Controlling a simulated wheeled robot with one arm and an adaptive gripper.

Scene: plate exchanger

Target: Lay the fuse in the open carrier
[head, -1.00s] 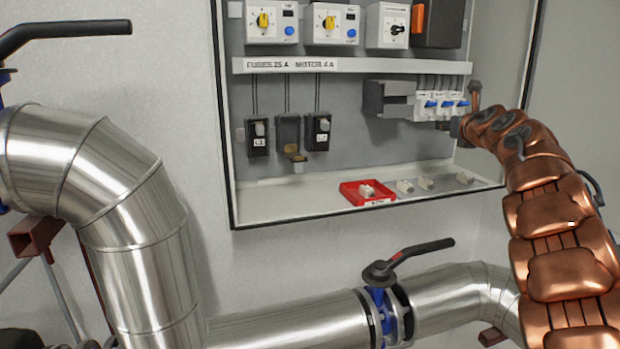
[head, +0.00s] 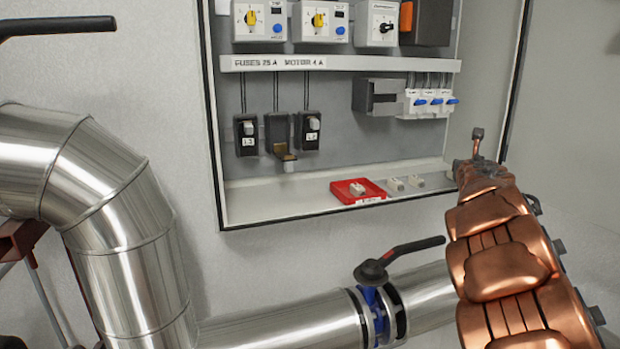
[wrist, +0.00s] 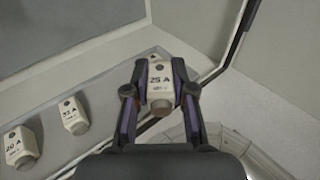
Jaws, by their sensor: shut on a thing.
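My gripper (wrist: 158,72) is shut on a cream fuse (wrist: 159,90) marked 25 A in the wrist view, with one finger on each side of it. The held fuse looks clear of the cabinet floor, near its front edge. In the head view, my arm ends right of the cabinet floor, and I cannot make out the gripper or the held fuse. The open carrier (head: 278,130) is the middle of three dark holders on the cabinet's back wall. Its flap (head: 284,156) hangs down and out. It is well left of my arm.
Two loose fuses, one marked 35 A (wrist: 73,115) and one 20 A (wrist: 20,146), lie on the cabinet floor. A red tray (head: 377,186) holding another fuse stands left of them. Closed carriers (head: 247,134) (head: 308,131) flank the open one. A lever valve (head: 372,272) sits below.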

